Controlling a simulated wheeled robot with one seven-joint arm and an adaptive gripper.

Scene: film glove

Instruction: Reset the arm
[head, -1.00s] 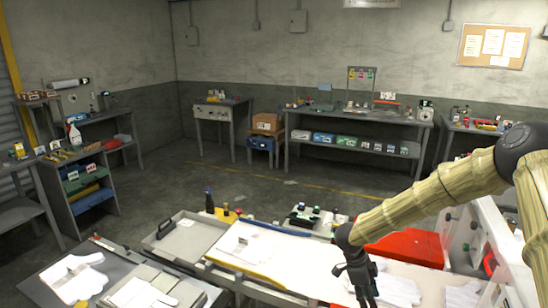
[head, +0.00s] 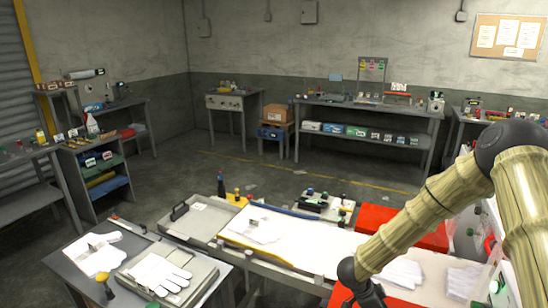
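My arm (head: 430,215) comes in from the right edge and bends down to the lower middle right.
A white glove shape (head: 160,273) lies on a grey tray at lower left. A red surface (head: 402,226) is behind my arm. Benches line the far walls (head: 368,111).

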